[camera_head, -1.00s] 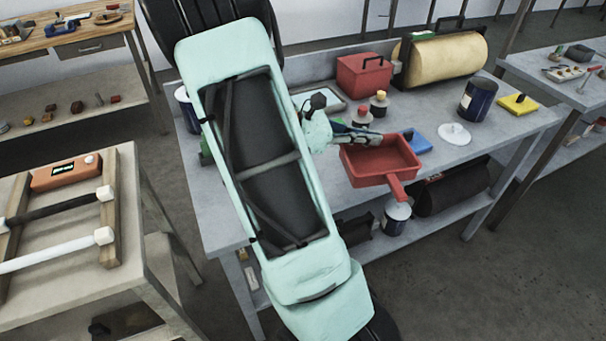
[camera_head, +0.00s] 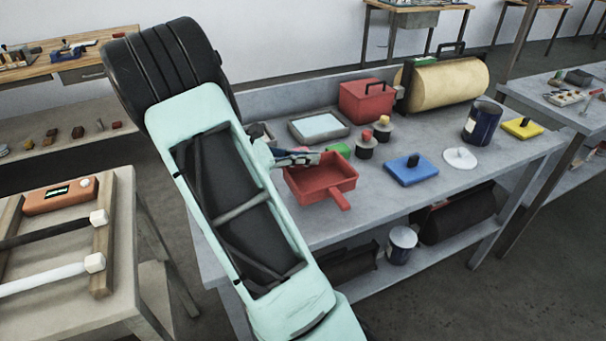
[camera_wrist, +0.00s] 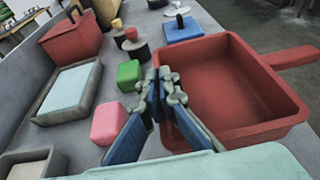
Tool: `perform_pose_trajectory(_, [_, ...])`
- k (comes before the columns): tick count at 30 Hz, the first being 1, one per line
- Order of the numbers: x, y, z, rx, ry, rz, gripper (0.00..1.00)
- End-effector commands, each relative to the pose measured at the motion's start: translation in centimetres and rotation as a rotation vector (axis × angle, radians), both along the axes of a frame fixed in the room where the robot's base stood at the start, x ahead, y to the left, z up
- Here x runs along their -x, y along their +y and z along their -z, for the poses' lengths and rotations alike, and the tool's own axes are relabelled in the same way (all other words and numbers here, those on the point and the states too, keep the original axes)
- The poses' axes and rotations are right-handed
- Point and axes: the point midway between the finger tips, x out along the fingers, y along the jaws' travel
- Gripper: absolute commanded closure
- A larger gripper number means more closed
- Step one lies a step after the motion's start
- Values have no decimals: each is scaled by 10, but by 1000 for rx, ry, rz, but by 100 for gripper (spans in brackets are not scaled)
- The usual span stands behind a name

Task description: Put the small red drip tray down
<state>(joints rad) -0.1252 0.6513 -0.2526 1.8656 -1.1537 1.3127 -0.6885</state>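The small red drip tray (camera_head: 322,183), an open shallow box with a stub handle toward the front, is over the grey bench at its near left part. In the wrist view the tray (camera_wrist: 235,85) fills the right side, handle pointing right. My gripper (camera_head: 312,158) is at its far left rim. In the wrist view my gripper (camera_wrist: 165,85) has its blue fingers close together on the tray's left wall, pinching it. The tray looks empty and roughly level. I cannot tell whether its underside touches the bench.
A green block (camera_wrist: 128,75), a pink block (camera_wrist: 107,122) and a grey frame with a pale pad (camera_wrist: 70,95) are left of the tray. A blue knobbed block (camera_head: 410,170) and red-topped pot (camera_head: 366,148) stand to its right. The bench front (camera_head: 385,205) is bare.

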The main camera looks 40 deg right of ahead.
Motion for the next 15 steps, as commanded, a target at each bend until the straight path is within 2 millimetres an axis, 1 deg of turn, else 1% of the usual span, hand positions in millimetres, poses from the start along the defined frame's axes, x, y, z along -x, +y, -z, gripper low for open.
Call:
perform_pose_trajectory(1, [-3, 2, 4, 1, 0, 0, 100])
perform_pose_trajectory(5, [-5, 5, 9, 1, 0, 1, 100])
perform_pose_trajectory(7, [-8, 8, 14, 2, 1, 0, 100])
perform_pose_trajectory(12, [-10, 10, 40, 1, 3, 0, 100])
perform_pose_trajectory(15, [-10, 10, 47, 2, 0, 1, 100])
